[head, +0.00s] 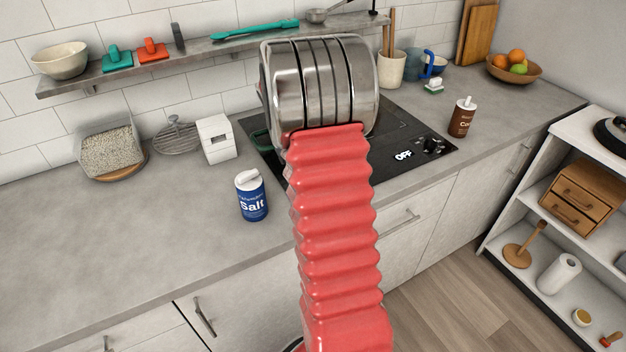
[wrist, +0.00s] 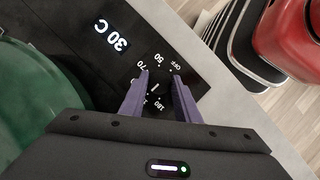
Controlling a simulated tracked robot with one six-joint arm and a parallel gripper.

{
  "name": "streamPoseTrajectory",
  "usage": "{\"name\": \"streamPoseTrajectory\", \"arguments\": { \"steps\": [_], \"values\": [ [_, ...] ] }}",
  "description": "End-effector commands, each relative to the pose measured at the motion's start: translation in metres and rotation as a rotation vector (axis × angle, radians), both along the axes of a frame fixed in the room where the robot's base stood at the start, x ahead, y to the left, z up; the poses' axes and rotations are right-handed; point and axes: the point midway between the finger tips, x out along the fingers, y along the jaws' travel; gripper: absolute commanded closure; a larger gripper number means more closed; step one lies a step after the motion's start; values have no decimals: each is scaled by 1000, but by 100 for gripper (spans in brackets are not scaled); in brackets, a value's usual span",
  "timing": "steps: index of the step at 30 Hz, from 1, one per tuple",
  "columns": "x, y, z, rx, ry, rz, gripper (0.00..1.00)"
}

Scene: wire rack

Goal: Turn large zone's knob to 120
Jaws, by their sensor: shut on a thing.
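My gripper (wrist: 161,78) is shut on a small dark knob (wrist: 158,88) in the wrist view, with one purple finger on each side of it. A ring of marks around the knob includes OFF, 50, 70 and 180. A white line shows on the knob, but I cannot tell exactly which mark it points to. A lit display (wrist: 111,36) beside it reads 30 C. In the head view my silver and red arm hides the gripper and part of the black cooktop (head: 390,165). There a display (head: 403,155) reads OFF, with dark knobs (head: 433,146) to its right.
A green pot (wrist: 35,85) stands close at the left in the wrist view. In the head view a blue salt container (head: 252,202) stands left of my arm, and a brown container (head: 462,119) stands right of the cooktop. The front-left counter is clear.

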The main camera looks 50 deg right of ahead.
Motion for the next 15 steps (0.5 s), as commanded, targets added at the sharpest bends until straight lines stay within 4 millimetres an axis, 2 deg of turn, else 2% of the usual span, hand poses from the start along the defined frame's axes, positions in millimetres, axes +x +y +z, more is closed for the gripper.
{"name": "streamPoseTrajectory", "arguments": {
  "steps": [15],
  "values": [
    [2, -1, 1, -5, -8, 37, 93]
  ]
}}
